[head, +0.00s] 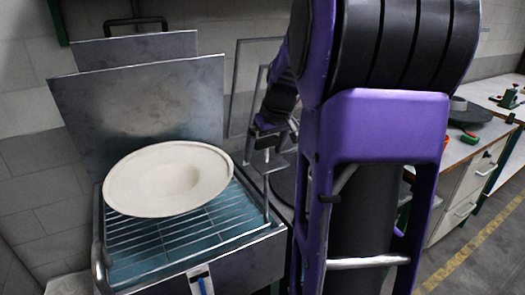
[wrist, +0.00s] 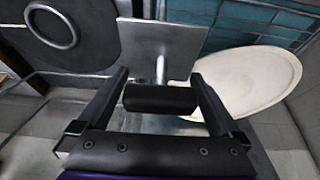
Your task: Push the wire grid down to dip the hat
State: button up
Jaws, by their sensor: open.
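The cream wide-brimmed hat (head: 168,180) lies on the wire grid (head: 225,222), over a metal tank (head: 250,262) with blue-green inside. In the wrist view the hat (wrist: 245,80) is at the right and the grid (wrist: 228,14) at the top. My gripper (wrist: 159,76) is open, one finger on each side of a black cylindrical handle (wrist: 160,98). A short rod joins the handle to a square metal plate (wrist: 165,45). In the head view my gripper (head: 266,133) is right of the hat, above the grid's right side, partly hidden by my arm. Finger contact with the handle cannot be told.
An upright metal lid (head: 140,105) stands behind the tank. A dark round plate (wrist: 75,35) is left of the handle in the wrist view. A workbench (head: 490,125) with tools runs along the right. Floor (head: 485,245) shows at the lower right.

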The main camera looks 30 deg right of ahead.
grip_shut()
dwell(0.4)
jog(key=shift+f, duration=0.1)
